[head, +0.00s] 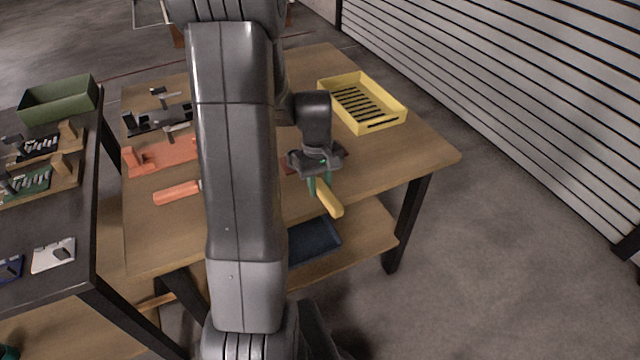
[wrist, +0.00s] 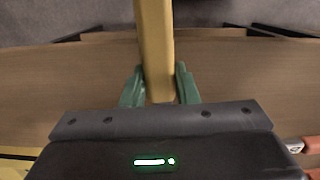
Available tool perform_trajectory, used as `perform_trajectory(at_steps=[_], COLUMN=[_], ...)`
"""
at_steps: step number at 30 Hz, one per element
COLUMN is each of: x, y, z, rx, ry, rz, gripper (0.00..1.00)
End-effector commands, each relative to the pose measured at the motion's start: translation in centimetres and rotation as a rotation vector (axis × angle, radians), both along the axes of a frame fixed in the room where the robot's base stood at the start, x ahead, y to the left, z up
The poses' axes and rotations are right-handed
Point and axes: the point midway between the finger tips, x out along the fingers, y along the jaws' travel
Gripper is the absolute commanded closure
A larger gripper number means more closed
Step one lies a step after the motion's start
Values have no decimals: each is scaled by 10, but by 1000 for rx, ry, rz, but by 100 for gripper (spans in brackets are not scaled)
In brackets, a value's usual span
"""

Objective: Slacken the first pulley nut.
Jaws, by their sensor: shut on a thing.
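My gripper (head: 319,184) has green fingers and is shut on a yellow-handled tool (head: 328,199), held near the front right edge of the wooden table. In the wrist view, the yellow handle (wrist: 155,45) runs up between the green fingers of my gripper (wrist: 160,88). The working end of the tool is not clear. An orange fixture (head: 150,156) and a dark fixture (head: 150,123) with upright parts stand at the table's left, partly behind my arm. I cannot make out the first pulley nut on either one.
An orange-handled tool (head: 177,193) lies on the wooden table (head: 160,235). A yellow slotted tray (head: 398,117) stands at the back right. A dark blue tray (head: 318,242) is on the lower shelf. A black table (head: 70,212) at left holds a green bin (head: 60,104) and boards.

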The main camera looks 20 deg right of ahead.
Motion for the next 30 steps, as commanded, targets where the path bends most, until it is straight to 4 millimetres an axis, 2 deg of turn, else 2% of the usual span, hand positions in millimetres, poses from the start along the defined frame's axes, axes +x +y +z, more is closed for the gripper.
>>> perform_trajectory(at_steps=[1,21,30], x=[0,0,0], y=[0,0,0], z=[6,46,49], rx=[-1,0,0], ry=[-1,0,0], rz=[0,0,0], gripper=[100,100,100])
